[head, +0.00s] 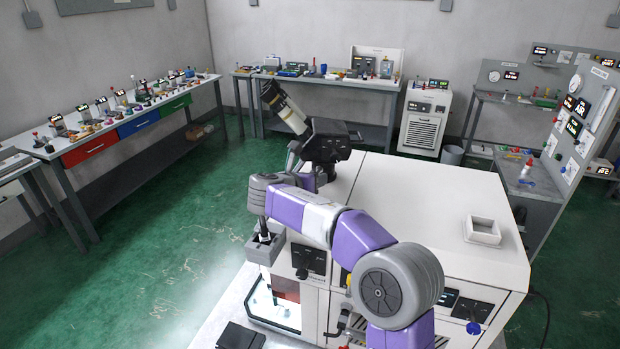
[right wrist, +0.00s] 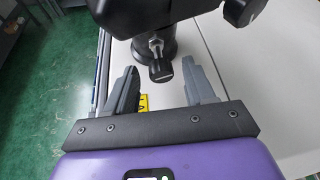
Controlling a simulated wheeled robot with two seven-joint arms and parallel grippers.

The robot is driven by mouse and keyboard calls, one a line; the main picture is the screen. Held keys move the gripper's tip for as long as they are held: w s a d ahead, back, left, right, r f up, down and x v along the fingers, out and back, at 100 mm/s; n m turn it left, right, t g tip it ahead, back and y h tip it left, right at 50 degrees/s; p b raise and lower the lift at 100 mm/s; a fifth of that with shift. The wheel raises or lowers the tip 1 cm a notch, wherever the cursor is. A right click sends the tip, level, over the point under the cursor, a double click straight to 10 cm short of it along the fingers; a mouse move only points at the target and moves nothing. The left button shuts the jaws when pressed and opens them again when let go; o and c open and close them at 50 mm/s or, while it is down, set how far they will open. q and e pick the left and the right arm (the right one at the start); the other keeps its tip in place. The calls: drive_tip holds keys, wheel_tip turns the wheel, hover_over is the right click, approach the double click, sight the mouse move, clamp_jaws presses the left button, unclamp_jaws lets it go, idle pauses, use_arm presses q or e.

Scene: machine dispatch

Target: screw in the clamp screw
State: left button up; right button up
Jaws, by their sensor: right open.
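The clamp screw (right wrist: 161,70) is a small black knob with a bright metal shank. It sits on the side of a dark round column (right wrist: 155,45) that stands on a white top. My right gripper (right wrist: 160,66) is open; its two grey fingers lie left and right of the knob in the picture, with gaps on both sides. I cannot tell how deep the knob is between them. In the head view, the black-headed scope (head: 328,140) with its pale tube stands at the machine's back left corner. My purple right arm reaches toward it and hides the screw. My left gripper is not in view.
The white machine top (head: 420,200) is mostly clear, with a small square white tray (head: 482,231) at right. A black arm with a knob (right wrist: 240,12) overhangs near the fingers. Workbenches (head: 130,115) line the walls.

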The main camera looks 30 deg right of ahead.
drive_tip(key=shift+s+d, duration=0.1)
drive_tip(key=c, duration=0.4)
clamp_jaws()
drive_tip(key=shift+m+t+y+b, duration=0.6)
drive_tip(key=shift+m+b, duration=0.4)
drive_tip(key=shift+m, duration=0.2)
drive_tip(key=shift+s+d+m+t+y+b, duration=0.15)
drive_tip(key=shift+m+t+y+b, duration=0.45)
drive_tip(key=shift+m+b, duration=0.65)
